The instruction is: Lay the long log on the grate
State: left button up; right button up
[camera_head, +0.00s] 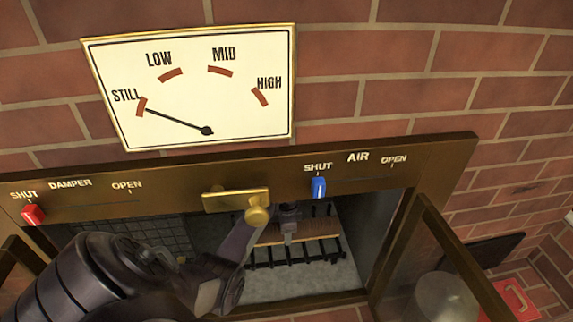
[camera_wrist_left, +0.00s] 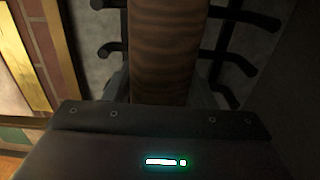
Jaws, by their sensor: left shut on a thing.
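The long log (camera_head: 318,228) is brown and lies crosswise inside the stove's firebox, over the dark-barred grate (camera_head: 296,259). My left arm reaches in through the opening, and my left gripper (camera_head: 290,230) is shut on the log. In the left wrist view the log (camera_wrist_left: 168,50) runs up from the gripper (camera_wrist_left: 165,103), with grate prongs (camera_wrist_left: 235,58) showing on both sides. I cannot tell whether the log touches the grate. The arm and brass handle hide part of it. My right gripper is not in view.
The brass stove front has a red damper slider (camera_head: 33,214) at SHUT and a blue air slider (camera_head: 319,188) near SHUT. A brass handle (camera_head: 236,201) juts above the opening. The glass door (camera_head: 425,262) stands open at right. The gauge (camera_head: 193,88) points to STILL.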

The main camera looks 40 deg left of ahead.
pick_arm(q)
notch_tip(320, 180, down, 4)
jog(key=shift+w+a+b, duration=0.1)
jog(key=shift+b, duration=0.65)
jog(key=shift+f, duration=0.3)
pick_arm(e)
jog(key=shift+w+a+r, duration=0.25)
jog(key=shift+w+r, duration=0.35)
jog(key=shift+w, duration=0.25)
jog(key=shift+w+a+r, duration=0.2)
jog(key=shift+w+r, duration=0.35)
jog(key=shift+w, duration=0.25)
pick_arm(q)
jog(key=shift+f, duration=0.1)
jog(key=o, duration=1.4)
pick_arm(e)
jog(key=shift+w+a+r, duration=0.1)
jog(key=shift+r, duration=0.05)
pick_arm(q)
notch_tip(320, 180, up, 12)
jog(key=p, duration=0.4)
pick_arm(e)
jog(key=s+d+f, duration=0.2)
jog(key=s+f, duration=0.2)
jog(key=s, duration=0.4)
